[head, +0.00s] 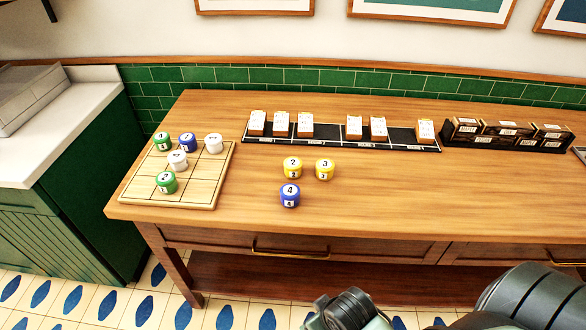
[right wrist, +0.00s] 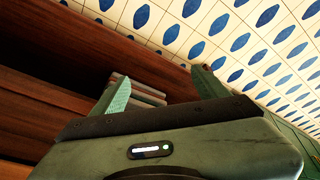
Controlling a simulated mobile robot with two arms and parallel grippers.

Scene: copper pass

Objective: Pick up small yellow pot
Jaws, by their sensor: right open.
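Two small yellow pots stand upright on the wooden table in the head view: one marked 2 (head: 293,168) and one marked 3 (head: 325,170) just to its right. The frames do not show which of them is meant. My right gripper (right wrist: 160,90) is open and empty in the right wrist view, over the tiled floor and brown woodwork, away from the pots. Part of my right arm shows at the bottom right of the head view. My left gripper is not in view.
A blue pot (head: 290,196) stands just in front of the yellow pots. A wooden grid board (head: 208,192) at left holds green, blue and white pots. A black rack (head: 336,135) with cards and dark boxes (head: 507,134) stand behind. The table's right front is clear.

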